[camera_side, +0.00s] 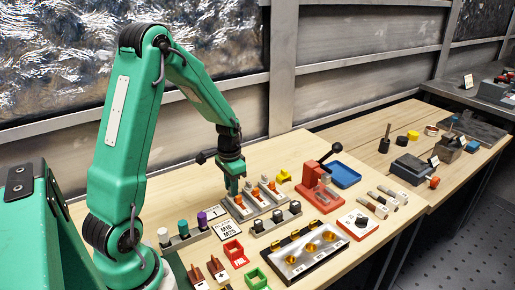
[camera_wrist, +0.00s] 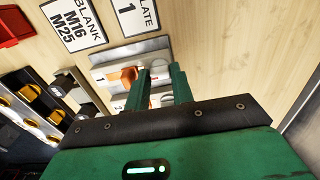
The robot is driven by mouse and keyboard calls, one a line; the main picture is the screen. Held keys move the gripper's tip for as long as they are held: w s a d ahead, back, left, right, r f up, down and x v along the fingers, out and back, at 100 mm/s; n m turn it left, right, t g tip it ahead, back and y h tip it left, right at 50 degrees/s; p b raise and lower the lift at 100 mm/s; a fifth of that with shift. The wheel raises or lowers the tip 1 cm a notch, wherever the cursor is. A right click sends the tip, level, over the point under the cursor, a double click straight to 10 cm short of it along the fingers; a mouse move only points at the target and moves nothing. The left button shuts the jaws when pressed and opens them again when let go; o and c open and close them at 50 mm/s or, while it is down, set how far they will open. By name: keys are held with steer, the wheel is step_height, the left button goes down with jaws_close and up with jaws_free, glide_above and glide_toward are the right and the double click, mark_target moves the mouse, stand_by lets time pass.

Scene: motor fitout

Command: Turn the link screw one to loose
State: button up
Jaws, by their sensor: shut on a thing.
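A row of grey link blocks with orange pieces stands on the bench, and the end one is marked 1. In the wrist view, the block marked 1 (camera_wrist: 102,72) has an orange piece (camera_wrist: 122,76) beside my left finger. My gripper (camera_side: 232,190) points down over the left end of the row. In the wrist view its two green fingers (camera_wrist: 159,73) stand around a pale round part, link screw one (camera_wrist: 158,66), and are shut on it. The screw's slot and how far it is turned cannot be made out. Link block two (camera_wrist: 118,104) is partly hidden by my gripper.
Cards marked PLATE 1 (camera_wrist: 136,14) and BLANK M16 M25 (camera_wrist: 74,24) lie nearby. A red lever press (camera_side: 316,178) and a blue tray (camera_side: 345,175) stand right of the row. Dark-capped pieces (camera_side: 276,216) stand in front.

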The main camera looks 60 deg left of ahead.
steer(key=shift+n, duration=0.4)
steer(key=n, duration=0.8)
steer(key=shift+n, duration=0.4)
steer(key=n, duration=0.4)
steer(key=shift+n, duration=2.2)
steer(key=o, duration=0.7)
steer(key=shift+r, duration=0.1)
